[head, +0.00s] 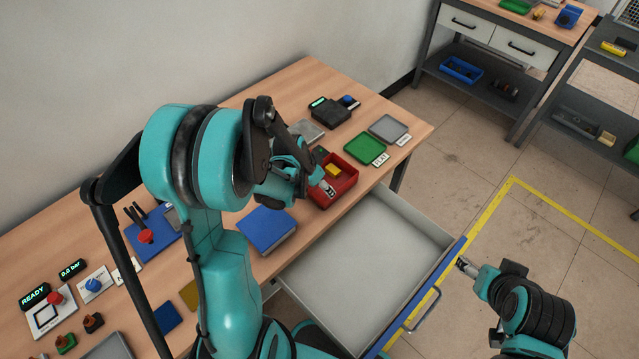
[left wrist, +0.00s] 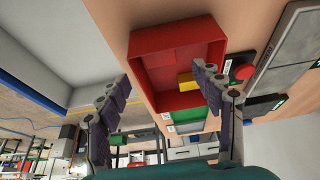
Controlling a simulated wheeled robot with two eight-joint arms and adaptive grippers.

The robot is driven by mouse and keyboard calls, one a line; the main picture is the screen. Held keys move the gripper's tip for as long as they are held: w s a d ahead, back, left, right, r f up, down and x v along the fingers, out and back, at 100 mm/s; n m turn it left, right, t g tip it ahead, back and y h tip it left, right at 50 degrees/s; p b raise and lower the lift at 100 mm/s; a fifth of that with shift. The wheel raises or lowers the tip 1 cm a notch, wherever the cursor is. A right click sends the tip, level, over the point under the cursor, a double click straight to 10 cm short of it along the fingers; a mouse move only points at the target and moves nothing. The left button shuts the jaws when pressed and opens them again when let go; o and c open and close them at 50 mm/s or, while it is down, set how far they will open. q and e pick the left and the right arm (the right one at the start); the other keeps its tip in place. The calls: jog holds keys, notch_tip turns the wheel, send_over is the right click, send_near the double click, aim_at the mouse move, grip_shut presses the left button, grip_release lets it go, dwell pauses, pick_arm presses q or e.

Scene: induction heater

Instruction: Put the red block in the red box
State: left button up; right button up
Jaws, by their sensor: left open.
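The red box (head: 346,187) stands on the wooden table near its front edge, open side up. A yellow block (head: 333,170) lies in it. In the left wrist view the red box (left wrist: 137,45) shows the yellow block (left wrist: 186,82) and a faint red block-like shape (left wrist: 160,60) on its floor; red on red, I cannot be sure it is the red block. My left gripper (head: 326,190) is at the box in the head view; its fingers (left wrist: 165,82) are apart with nothing between them. My right gripper (head: 466,265) is beside the drawer front, its jaws too small to judge.
An open, empty drawer (head: 365,240) juts out below the table. A blue block-shaped case (head: 267,230) lies left of the box. Green (head: 364,148) and grey (head: 389,128) trays lie behind it. A black device (head: 330,111) stands farther back. Open floor lies to the right.

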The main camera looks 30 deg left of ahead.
pick_arm(q)
jog(key=shift+r, duration=0.1)
jog(key=v, duration=1.2)
